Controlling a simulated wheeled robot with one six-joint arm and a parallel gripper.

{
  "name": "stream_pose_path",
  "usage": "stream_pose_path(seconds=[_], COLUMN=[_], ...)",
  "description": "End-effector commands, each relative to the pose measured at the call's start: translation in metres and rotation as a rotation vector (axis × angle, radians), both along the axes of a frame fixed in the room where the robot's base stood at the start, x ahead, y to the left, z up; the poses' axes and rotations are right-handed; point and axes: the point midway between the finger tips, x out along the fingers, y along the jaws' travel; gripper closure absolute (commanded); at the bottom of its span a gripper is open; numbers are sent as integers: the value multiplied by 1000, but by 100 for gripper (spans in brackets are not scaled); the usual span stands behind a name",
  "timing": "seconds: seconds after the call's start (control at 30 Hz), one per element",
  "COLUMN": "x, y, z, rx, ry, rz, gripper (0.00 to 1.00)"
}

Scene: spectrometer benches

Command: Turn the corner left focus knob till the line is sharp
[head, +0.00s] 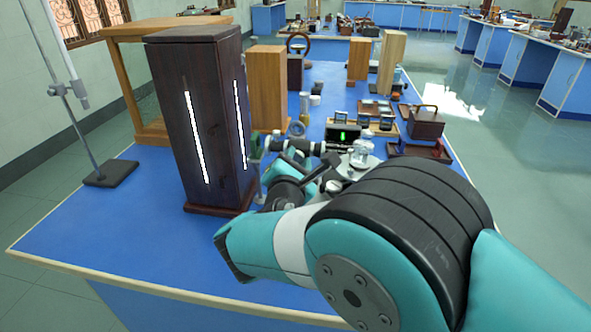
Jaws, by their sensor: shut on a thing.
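A spectrometer (329,147) with a dark horizontal tube and a pale round table stands on the blue bench behind my arm. A small dark screen (342,135) beside it shows a short, bright green line; it is too small to tell how sharp it is. My gripper (281,168) is at the left end of the spectrometer, shut on what appears to be the left focus knob. The knob and the fingertips are mostly hidden by my wrist and the dark gripper parts.
A tall dark wooden lamp box (205,125) with two bright slits stands close left of my gripper. A metal stand (110,172) is at the far left. Wooden boxes (268,90) and small instruments crowd the bench behind. The bench's front left (120,235) is clear.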

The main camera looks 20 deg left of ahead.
Motion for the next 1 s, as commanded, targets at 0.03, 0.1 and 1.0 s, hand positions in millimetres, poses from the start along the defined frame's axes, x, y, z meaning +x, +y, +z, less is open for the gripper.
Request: stream_pose_path(seconds=[0.03, 0.1, 1.0], x=[0, 0, 0], y=[0, 0, 0], z=[-4, -4, -5], rx=[44, 110, 902], ry=[10, 26, 217], rz=[0, 1, 0], gripper=[91, 91, 91])
